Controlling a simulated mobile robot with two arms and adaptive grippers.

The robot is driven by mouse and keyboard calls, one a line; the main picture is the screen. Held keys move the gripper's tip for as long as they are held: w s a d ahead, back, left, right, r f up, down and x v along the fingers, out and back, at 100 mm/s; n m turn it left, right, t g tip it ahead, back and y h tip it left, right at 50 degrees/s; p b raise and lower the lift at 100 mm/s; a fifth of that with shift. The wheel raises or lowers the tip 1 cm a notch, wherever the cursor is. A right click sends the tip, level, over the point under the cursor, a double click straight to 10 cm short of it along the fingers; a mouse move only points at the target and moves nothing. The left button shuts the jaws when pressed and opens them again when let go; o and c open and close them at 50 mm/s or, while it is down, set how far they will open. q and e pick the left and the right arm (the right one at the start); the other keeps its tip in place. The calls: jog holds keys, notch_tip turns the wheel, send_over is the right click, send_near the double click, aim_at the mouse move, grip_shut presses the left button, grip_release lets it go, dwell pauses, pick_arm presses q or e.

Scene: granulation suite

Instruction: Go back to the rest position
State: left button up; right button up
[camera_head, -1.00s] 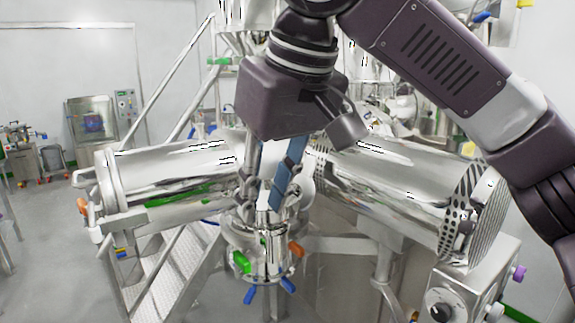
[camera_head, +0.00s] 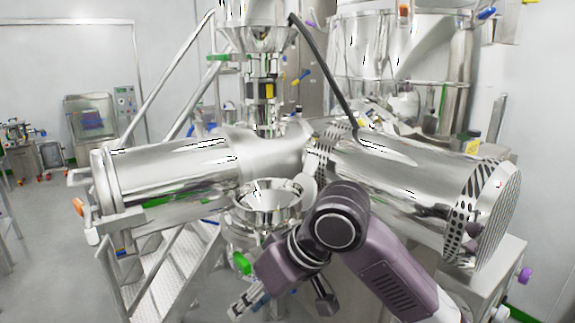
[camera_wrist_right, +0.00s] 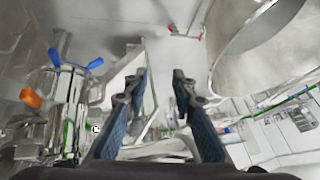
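My right gripper (camera_head: 248,302) is low in the head view, below and in front of the steel funnel-shaped bowl (camera_head: 268,200) between the two horizontal cylinders. In the right wrist view its two blue-padded fingers (camera_wrist_right: 152,112) stand well apart with nothing between them. My right arm comes in from the bottom right of the head view and bends at a dark purple joint. My left gripper is not in view.
The left steel cylinder (camera_head: 178,172) and the right steel cylinder (camera_head: 400,180) lie behind my arm. A green handle (camera_head: 242,264) is close to my gripper. Metal steps (camera_head: 172,270) stand at left. Open floor (camera_head: 50,270) lies further left.

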jog(key=s+d+f+m+t, duration=0.1)
jog(key=s+d+f+m, duration=0.2)
jog(key=f, duration=0.7)
jog(key=s+d+f+m+t, duration=0.1)
jog(key=s+d+f, duration=0.2)
jog(key=d+f, duration=0.5)
jog(key=s+d+f+m+g+h, duration=0.1)
jog(key=s+d+f+m+h, duration=0.35)
jog(key=s+d+f, duration=1.05)
jog(key=s+d+f+n+g+h+b, duration=0.15)
jog(key=f+b, duration=0.25)
jog(key=f, duration=1.2)
jog(key=s+a+f+b, duration=0.15)
jog(key=f+b, duration=0.25)
jog(key=f, duration=1.2)
jog(key=s+d+f+b, duration=0.2)
jog(key=s+f, duration=0.7)
jog(key=f, duration=0.2)
jog(key=s+d+f+g+b, duration=0.1)
jog(key=s+d+f+b, duration=0.1)
jog(key=s+f, duration=0.6)
notch_tip(320, 180, down, 3)
jog(key=shift+s+r+n+b, duration=0.1)
jog(key=shift+s+n+b, duration=0.25)
jog(key=shift+b, duration=0.4)
